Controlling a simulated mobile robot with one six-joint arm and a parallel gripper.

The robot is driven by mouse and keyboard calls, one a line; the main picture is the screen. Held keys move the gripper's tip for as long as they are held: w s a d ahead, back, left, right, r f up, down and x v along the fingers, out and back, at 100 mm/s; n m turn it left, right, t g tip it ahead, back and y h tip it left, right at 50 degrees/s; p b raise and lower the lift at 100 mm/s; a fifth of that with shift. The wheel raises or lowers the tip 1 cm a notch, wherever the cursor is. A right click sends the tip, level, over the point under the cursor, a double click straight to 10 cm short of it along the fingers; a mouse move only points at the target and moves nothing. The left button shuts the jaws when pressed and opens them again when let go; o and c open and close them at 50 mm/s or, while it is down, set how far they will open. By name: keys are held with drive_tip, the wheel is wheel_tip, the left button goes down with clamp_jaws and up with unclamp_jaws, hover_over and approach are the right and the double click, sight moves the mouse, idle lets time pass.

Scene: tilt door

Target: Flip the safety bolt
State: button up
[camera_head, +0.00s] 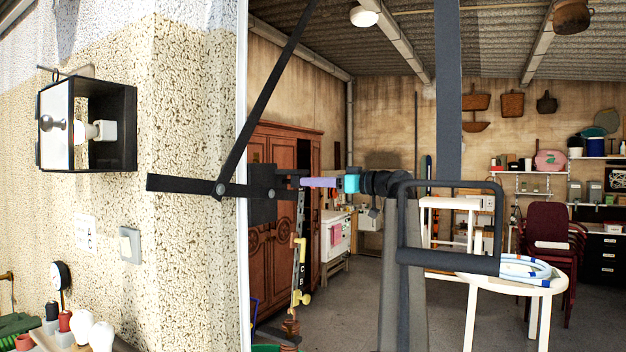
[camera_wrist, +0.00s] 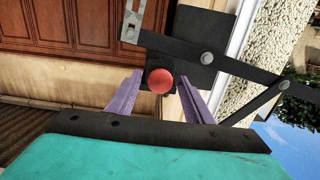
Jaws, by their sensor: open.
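The safety bolt's black plate (camera_head: 262,195) stands upright at the left edge of the doorway in the head view. In the wrist view the plate (camera_wrist: 205,35) is at the top, and a round red knob (camera_wrist: 160,81) points toward the camera. My gripper (camera_head: 303,182) has purple fingers on a teal body and reaches in from the right. In the wrist view my gripper (camera_wrist: 160,77) is open, with one finger on each side of the knob and no clear contact. The knob cannot be made out in the head view.
A black horizontal bar (camera_head: 180,186) meets a diagonal bar (camera_head: 268,92) at a pivot by the plate. A wall box (camera_head: 118,127) and a switch (camera_head: 130,245) are at left. A wooden wardrobe (camera_head: 270,150) and a white table (camera_head: 505,283) stand inside.

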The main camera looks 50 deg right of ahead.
drive_tip(key=shift+w+a, duration=0.1)
drive_tip(key=shift+w, duration=0.4)
clamp_jaws()
